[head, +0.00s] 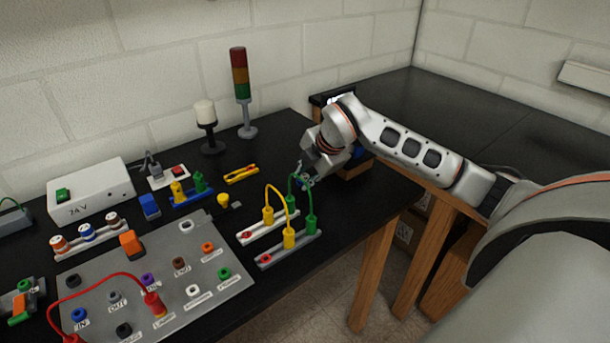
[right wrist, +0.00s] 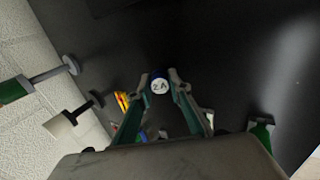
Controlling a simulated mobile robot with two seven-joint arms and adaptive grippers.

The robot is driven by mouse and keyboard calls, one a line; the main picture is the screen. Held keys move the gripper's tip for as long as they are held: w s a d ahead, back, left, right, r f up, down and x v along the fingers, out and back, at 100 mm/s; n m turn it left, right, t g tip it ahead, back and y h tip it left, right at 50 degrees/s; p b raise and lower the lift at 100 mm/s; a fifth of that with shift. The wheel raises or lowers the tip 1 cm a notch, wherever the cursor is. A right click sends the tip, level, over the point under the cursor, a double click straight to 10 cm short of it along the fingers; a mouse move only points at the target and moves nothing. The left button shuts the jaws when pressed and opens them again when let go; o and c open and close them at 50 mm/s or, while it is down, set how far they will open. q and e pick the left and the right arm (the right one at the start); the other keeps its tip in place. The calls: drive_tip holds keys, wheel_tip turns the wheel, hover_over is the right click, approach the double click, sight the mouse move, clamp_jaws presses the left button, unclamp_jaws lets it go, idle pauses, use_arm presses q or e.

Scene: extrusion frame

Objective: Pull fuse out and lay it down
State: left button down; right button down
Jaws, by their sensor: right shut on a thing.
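My right gripper (head: 306,178) is above the right part of the black bench, beyond the green cable. In the right wrist view its two fingers (right wrist: 160,92) close from both sides on a fuse (right wrist: 159,86) with a pale "2A" end face and a blue rim. The rest of the fuse is hidden behind that end. In the head view the fuse is too small to make out clearly. A yellow holder (head: 241,175) with raised ends lies on the bench left of the gripper and looks empty. My left gripper is not in view.
A rack with several coloured fuse-like parts (head: 88,233) stands at the left, near the grey socket panel (head: 205,285). Looped yellow and green cables (head: 292,200) stand close to my right gripper. A signal tower (head: 241,90) stands behind. The bench far right is bare.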

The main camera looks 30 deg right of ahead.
drive_tip(key=c, duration=1.8)
unclamp_jaws()
drive_tip(key=shift+o, duration=0.2)
drive_tip(key=v, duration=1.2)
